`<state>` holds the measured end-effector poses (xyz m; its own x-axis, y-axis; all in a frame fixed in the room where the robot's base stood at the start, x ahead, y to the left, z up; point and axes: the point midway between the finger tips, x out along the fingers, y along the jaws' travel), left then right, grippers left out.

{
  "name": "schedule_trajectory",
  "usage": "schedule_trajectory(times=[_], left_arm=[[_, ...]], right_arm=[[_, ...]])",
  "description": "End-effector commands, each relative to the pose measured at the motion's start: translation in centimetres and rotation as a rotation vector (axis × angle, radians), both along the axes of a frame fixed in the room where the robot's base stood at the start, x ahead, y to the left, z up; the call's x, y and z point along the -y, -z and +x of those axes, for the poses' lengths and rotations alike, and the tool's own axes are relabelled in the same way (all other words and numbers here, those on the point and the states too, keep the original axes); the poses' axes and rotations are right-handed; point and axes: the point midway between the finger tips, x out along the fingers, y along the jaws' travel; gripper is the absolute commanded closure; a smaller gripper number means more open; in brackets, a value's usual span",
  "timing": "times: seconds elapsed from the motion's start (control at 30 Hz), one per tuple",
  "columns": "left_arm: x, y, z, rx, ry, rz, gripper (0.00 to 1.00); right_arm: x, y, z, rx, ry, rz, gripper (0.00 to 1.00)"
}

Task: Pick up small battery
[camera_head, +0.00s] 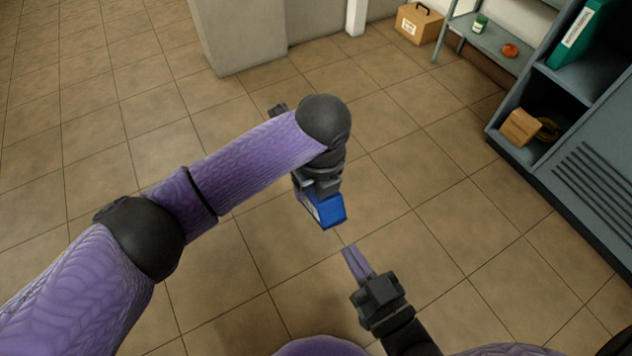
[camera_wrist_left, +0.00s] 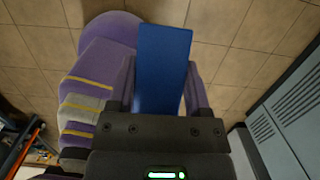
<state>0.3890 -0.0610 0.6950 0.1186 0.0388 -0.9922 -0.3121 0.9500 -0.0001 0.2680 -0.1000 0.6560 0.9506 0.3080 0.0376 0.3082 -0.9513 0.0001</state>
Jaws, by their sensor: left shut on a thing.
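The small battery (camera_head: 331,210) is a blue box with a pale label on one side. My left gripper (camera_head: 318,192) is shut on it and holds it clear of the floor. In the left wrist view the battery (camera_wrist_left: 163,65) shows as a plain blue face between the two fingers of the left gripper (camera_wrist_left: 160,90). Its far end sticks out beyond the fingertips. My right gripper (camera_head: 356,261) is lower in the head view, below the battery and apart from it. Its purple fingers lie close together with nothing between them.
A grey rack (camera_head: 568,175) at the right holds a teal binder (camera_head: 578,35) and a small cardboard box (camera_head: 520,127). A low shelf (camera_head: 487,38) carries a green jar and an orange object. A brown case (camera_head: 418,24) stands on the floor behind. The tiled floor is mostly clear.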

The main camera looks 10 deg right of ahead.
Motion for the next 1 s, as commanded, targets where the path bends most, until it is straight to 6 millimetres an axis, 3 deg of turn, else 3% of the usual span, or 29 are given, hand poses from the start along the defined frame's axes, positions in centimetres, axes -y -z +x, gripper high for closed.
schedule_trajectory(times=[0.2,0.57,0.67,0.77,0.87,0.9,0.97,1.0], left_arm=[[0.1,-0.1,-0.1,-0.002,0.002,-0.001,1.00],[0.1,-0.1,-0.1,-0.004,0.003,-0.002,1.00],[0.1,-0.1,-0.1,-0.004,0.003,-0.002,1.00],[0.1,0.0,-0.1,-0.004,0.003,-0.002,1.00],[0.1,0.0,-0.1,-0.004,0.003,-0.002,1.00],[0.1,0.0,-0.1,-0.004,0.003,-0.002,1.00],[0.1,0.0,-0.1,-0.004,0.003,-0.002,1.00],[0.1,0.0,-0.1,-0.004,0.003,-0.002,1.00]], right_arm=[[0.9,0.2,-2.6,-0.005,0.002,-0.001,1.00],[1.0,0.2,-2.9,-0.006,0.002,-0.002,1.00],[1.3,1.7,-2.9,-0.056,0.011,-0.018,1.00],[2.4,7.0,-3.6,-0.238,0.041,-0.072,1.00],[4.6,14.8,-6.1,-0.537,0.088,-0.169,1.00],[5.7,17.9,-7.7,-0.667,0.107,-0.211,1.00],[7.3,21.9,-10.9,-0.869,0.132,-0.272,1.00],[8.3,24.1,-13.5,-1.002,0.144,-0.313,1.00]])
